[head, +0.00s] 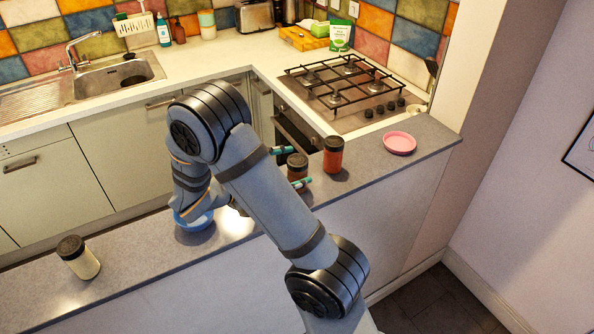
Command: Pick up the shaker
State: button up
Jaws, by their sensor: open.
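Three shakers with dark lids stand on the grey counter (140,262). A brown one (298,174) stands near the middle, a red-orange one (333,157) just to its right, and a cream one (82,262) at the far left. My gripper (297,167) is open, its teal-tipped fingers apart on the far and near sides of the brown shaker. I cannot tell whether either finger touches it. The near finger and my arm hide part of its lower body.
A blue bowl (196,223) sits on the counter, partly behind my arm. A pink dish (399,143) lies at the right end, with clear counter around it. Behind are a gas hob (350,118) and a sink (122,79).

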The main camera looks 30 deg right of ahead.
jog(key=shift+x, duration=1.25)
jog(key=shift+a, duration=0.1)
jog(key=c, duration=0.4)
jog(key=c, duration=0.7)
jog(key=shift+c, duration=0.7)
jog(key=shift+r, duration=0.2)
